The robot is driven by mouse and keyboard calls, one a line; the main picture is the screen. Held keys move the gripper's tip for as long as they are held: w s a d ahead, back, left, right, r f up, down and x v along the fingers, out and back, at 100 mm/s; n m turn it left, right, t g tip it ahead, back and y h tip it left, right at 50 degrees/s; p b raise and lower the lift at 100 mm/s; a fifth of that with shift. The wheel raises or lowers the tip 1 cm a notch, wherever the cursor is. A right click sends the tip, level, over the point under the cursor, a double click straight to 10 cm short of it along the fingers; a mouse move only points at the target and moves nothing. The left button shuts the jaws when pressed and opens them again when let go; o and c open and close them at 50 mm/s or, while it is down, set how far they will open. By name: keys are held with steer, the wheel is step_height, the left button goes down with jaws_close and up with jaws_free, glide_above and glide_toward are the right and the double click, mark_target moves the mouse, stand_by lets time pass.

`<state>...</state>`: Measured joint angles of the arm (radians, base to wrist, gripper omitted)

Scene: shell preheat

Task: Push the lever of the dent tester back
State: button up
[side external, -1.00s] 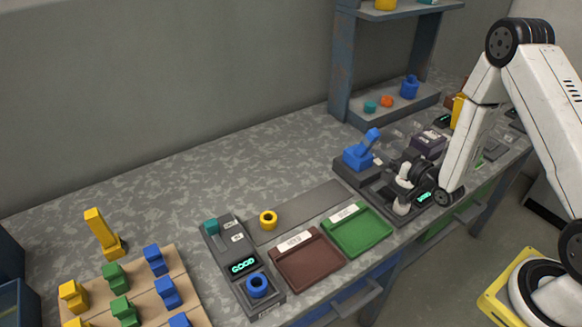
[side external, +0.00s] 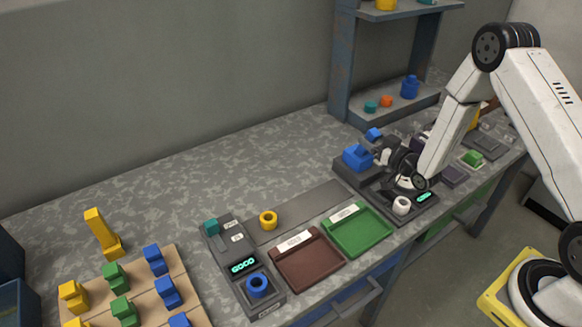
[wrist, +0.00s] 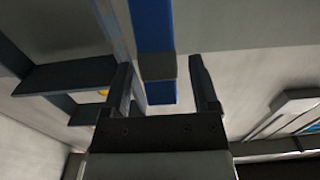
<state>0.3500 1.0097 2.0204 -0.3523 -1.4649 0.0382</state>
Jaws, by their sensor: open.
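A dark unit at the bench's middle right has a blue lever (side external: 374,134) rising from a blue block (side external: 357,157); no readable label names it as the dent tester. My gripper (side external: 385,156) is open and right beside this lever, hiding its middle part. In the wrist view my fingers (wrist: 161,92) stand apart, with a blue bar (wrist: 152,25) crossed by a grey block between or beyond them; I cannot tell whether they touch it. Another tester (side external: 240,245) at left reads GOOD, with a teal knob (side external: 211,226) and a blue ring (side external: 257,285).
A white cup-like piece (side external: 401,205) stands by a small lit display (side external: 424,197) just in front of my gripper. A brown tray (side external: 308,274) and a green tray (side external: 357,232) lie to the left. A shelf (side external: 395,105) with small parts rises behind. The bench's back left is clear.

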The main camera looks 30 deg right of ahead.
steer(key=shift+w, duration=0.7)
jaws_close()
stand_by(1.1)
